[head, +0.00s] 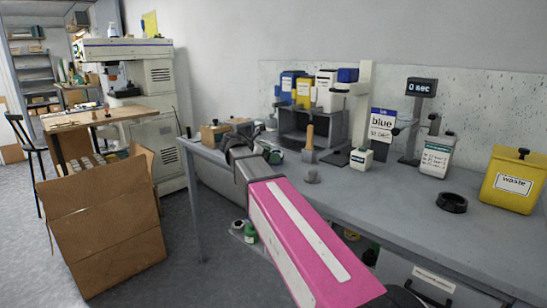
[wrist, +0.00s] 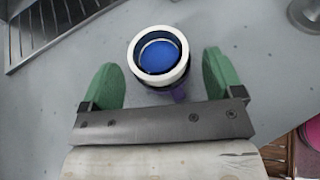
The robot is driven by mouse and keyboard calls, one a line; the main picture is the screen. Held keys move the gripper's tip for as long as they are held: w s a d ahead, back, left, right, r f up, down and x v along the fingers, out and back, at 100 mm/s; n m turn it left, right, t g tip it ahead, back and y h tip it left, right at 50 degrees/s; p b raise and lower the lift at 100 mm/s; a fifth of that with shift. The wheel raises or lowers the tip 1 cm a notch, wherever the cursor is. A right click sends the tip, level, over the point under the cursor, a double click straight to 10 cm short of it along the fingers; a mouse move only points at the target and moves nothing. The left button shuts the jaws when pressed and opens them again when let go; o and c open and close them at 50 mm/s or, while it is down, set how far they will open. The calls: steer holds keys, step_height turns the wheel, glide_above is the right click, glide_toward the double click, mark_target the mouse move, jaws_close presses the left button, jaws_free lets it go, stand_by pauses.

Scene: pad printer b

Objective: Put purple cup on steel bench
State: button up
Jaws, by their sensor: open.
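The purple cup (wrist: 179,94) stands upright in the wrist view. It has a thick white rim and blue inside, with a bit of purple showing at its lower side. My gripper (wrist: 160,72) is open, with one green finger to the left and one to the right of the cup and gaps on both sides. The cup is on a grey surface that looks like the steel bench (head: 395,205). In the head view my gripper (head: 262,154) is low over the left part of this bench; I cannot make out the cup there.
A small grey round piece (head: 312,177) stands right of my gripper.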

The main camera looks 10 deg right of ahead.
steer(key=v, duration=1)
steer(key=shift+a, duration=0.25)
